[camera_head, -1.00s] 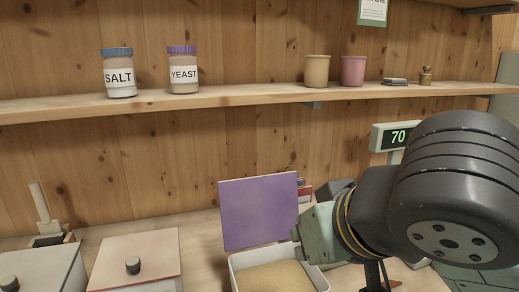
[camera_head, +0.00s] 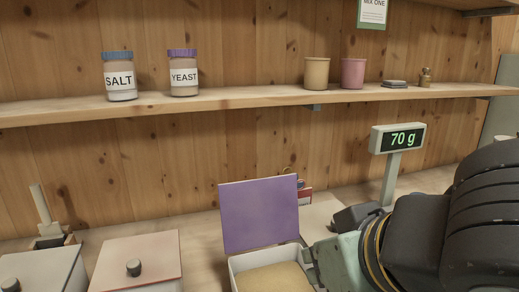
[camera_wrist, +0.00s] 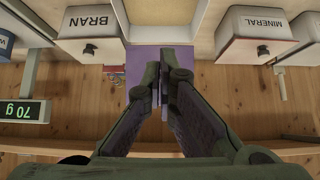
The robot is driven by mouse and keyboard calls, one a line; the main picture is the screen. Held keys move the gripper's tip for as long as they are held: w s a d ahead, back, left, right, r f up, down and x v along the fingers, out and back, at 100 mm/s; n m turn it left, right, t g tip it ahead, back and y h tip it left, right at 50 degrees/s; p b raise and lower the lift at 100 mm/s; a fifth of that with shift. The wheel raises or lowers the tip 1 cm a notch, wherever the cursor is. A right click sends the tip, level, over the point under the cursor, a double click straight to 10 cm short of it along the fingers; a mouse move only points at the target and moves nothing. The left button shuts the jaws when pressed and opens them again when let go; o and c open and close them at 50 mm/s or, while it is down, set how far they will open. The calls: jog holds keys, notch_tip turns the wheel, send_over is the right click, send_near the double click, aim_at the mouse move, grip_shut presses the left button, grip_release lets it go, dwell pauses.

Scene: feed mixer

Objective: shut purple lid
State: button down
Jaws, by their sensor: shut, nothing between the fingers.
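The purple lid (camera_head: 261,214) stands open and upright at the back of a white bin (camera_head: 240,264) holding tan meal in the head view. In the wrist view the lid (camera_wrist: 194,80) shows behind and beside my fingers. My gripper (camera_wrist: 163,72) is shut and empty in the wrist view, its fingertips in front of the lid; I cannot tell whether they touch it. In the head view my wrist is just right of the bin, and the fingers are hidden.
Closed bins with knobbed lids, one pale (camera_head: 40,266) and one pinkish (camera_head: 137,260), stand to the left. A scale display reading 70 g (camera_head: 397,138) stands behind my arm at right. A shelf (camera_head: 230,101) with jars and cups runs above.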

jog(key=shift+s, duration=0.1)
jog(key=shift+s+d+r, duration=0.1)
jog(key=shift+s+d, duration=0.15)
jog(key=shift+s, duration=0.45)
jog(key=shift+s+d, duration=0.2)
jog(key=shift+s, duration=0.45)
jog(key=shift+s, duration=0.1)
jog(key=shift+s+d, duration=0.25)
jog(key=shift+s, duration=0.45)
jog(key=shift+s+d, duration=0.2)
jog(key=shift+s, duration=0.45)
